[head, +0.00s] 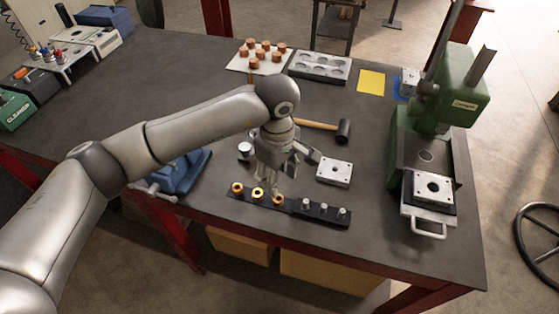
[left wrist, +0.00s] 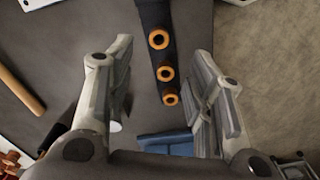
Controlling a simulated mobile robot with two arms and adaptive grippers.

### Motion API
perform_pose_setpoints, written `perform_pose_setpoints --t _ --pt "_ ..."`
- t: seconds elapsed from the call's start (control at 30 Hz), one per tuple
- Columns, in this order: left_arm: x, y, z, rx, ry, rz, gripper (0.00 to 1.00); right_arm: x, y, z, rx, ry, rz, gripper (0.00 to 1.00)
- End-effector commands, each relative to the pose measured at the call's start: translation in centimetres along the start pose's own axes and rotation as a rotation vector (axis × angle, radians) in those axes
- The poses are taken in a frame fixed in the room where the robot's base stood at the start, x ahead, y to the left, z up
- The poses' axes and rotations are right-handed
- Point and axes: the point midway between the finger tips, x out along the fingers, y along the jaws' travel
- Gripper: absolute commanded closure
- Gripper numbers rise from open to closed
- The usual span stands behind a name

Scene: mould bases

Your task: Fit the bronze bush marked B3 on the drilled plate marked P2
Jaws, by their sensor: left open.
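Three bronze bushes stand in a row on a dark rack (head: 296,205): a left one (head: 237,188), a middle one (head: 257,193) and a right one (head: 278,198). They also show in the left wrist view, the right one (left wrist: 158,39) largest. Their marks are not legible. My left gripper (head: 272,188) is open and empty, pointing down over the right bush; its fingers (left wrist: 162,62) are spread either side of the row. A drilled plate (head: 334,172) lies on the bench, and another (head: 433,187) sits on the press. I cannot read which is P2. My right gripper is not in view.
A green press (head: 440,100) stands at the right. Several steel pins (head: 323,208) share the rack. A hammer (head: 343,130) lies behind the gripper, a blue vise (head: 180,172) is left of it. A third plate (head: 410,80) lies at the back. The bench between hammer and grey tray (head: 320,67) is clear.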

Motion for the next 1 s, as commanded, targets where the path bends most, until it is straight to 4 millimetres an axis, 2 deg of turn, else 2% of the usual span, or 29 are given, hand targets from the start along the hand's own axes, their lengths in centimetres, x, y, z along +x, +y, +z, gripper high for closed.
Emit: perform_pose_setpoints --t 0.1,0.2,0.33,0.5,0.67,0.9,0.93,1.0 --pt "1.9 -0.1 0.1 -0.002 -0.004 -0.005 0.52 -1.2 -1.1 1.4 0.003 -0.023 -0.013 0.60" --pt "3.8 -0.1 0.1 -0.002 -0.005 -0.004 0.52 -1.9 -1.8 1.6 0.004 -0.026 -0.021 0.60" --pt "6.1 -0.1 0.1 -0.003 -0.005 -0.004 0.52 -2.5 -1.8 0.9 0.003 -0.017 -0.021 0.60" --pt "8.1 0.0 0.1 -0.004 -0.006 -0.001 0.52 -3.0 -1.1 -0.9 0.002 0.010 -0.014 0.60" --pt "9.0 0.0 0.1 -0.001 -0.005 0.001 0.52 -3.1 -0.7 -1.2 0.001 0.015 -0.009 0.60" --pt "9.1 0.0 0.1 -0.002 -0.004 0.001 0.52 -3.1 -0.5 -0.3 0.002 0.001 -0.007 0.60" --pt "9.1 0.0 0.1 -0.002 -0.004 0.001 0.53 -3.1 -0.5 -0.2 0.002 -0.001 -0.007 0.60" --pt "9.1 0.0 0.1 -0.002 -0.004 0.001 0.62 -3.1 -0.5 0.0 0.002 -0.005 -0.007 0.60"
